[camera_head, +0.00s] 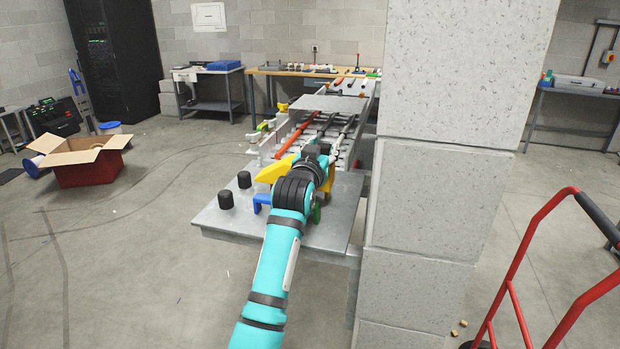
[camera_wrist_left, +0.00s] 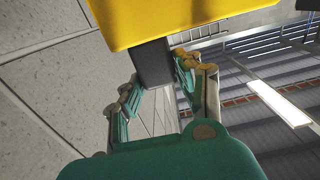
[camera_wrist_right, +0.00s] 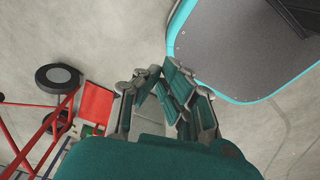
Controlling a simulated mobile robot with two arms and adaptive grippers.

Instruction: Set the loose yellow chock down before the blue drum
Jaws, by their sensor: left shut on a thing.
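The yellow chock (camera_head: 274,171) shows in the head view as a wedge at the left side of my left gripper (camera_head: 312,158), above the metal plate (camera_head: 215,220). In the left wrist view its yellow body (camera_wrist_left: 185,14) fills the top, with a dark grey post (camera_wrist_left: 153,64) under it. My left gripper is shut on that post. I cannot make out a blue drum for certain; a blue piece (camera_head: 261,202) stands on the plate beside my arm, partly hidden by it. My right gripper (camera_wrist_right: 161,80) shows only in the right wrist view, its fingertips together and nothing between them.
Two black knobs (camera_head: 226,199) stand at the plate's left. Orange and dark rods (camera_head: 297,134) run away behind my gripper. A red box (camera_head: 88,168) stands on the floor at left.

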